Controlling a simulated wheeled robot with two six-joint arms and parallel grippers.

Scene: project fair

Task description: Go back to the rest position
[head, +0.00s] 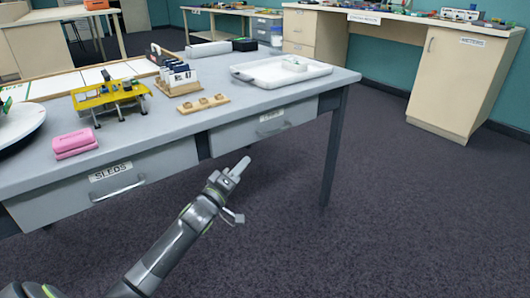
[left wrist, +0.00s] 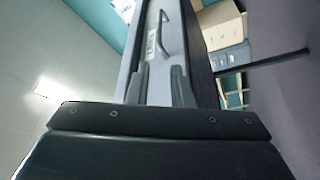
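My left gripper (head: 241,190) is in front of the grey table (head: 228,110), below the right-hand drawer (head: 264,128) and over the carpet. Its two fingers are apart, with nothing between them. The left wrist view also shows the open left gripper (left wrist: 160,80), its fingers pointing toward a grey drawer front with a handle (left wrist: 163,32). My right gripper is in neither view.
The table holds a pink block (head: 75,143), a yellow frame (head: 108,98), a card holder (head: 178,79), a wooden strip (head: 203,104) and a white tray (head: 262,72). The SLEDS drawer (head: 150,172) looks shut. Carpet (head: 420,220) at the right is clear.

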